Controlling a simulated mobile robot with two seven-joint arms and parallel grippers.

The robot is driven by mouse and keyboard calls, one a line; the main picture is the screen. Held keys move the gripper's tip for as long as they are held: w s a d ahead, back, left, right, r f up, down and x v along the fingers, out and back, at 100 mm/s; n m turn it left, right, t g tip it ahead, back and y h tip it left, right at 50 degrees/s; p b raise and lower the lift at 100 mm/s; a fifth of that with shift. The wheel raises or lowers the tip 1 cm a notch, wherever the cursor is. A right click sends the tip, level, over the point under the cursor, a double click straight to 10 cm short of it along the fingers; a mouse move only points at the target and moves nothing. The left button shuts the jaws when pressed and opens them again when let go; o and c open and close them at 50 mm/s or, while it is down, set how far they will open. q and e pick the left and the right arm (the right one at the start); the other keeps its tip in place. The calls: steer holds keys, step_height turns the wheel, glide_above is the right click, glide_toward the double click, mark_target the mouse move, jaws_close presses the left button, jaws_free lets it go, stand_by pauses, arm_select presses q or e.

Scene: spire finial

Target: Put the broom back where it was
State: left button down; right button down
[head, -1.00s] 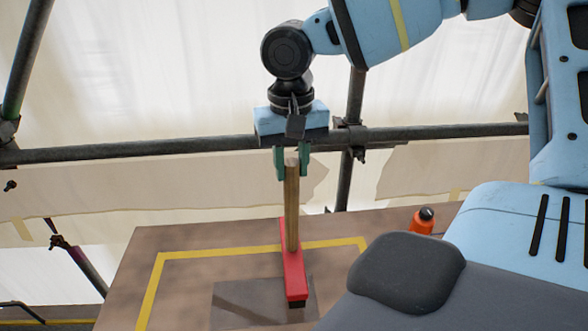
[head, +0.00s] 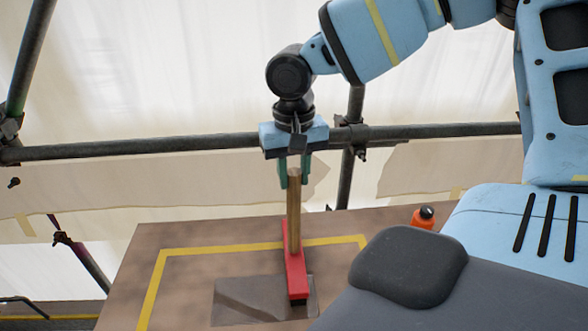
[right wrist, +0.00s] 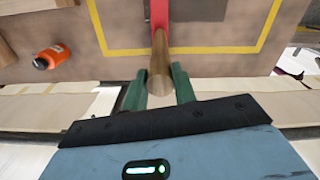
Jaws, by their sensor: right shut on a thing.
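The broom has a wooden handle (head: 294,215) standing upright and a long red head (head: 295,270) with dark bristles at its near end. The head is over the brown board, its near end over a dark grey patch (head: 240,300); I cannot tell if it touches. My right gripper (head: 293,182) points down and is shut on the upper handle, with the handle top between its green fingers. In the right wrist view the handle (right wrist: 160,70) also sits between the fingers (right wrist: 159,92). My left gripper is not in view.
The brown board (head: 150,240) carries a yellow tape outline (head: 215,250). A scaffold rail (head: 130,150) and an upright pole (head: 350,180) are behind the gripper.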

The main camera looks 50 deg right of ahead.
steer(key=shift+f, duration=0.1)
steer(key=c, duration=1.1)
jaws_free()
step_height(320, 180, up, 12)
steer(key=shift+r, duration=0.15)
steer(key=shift+a, duration=0.1)
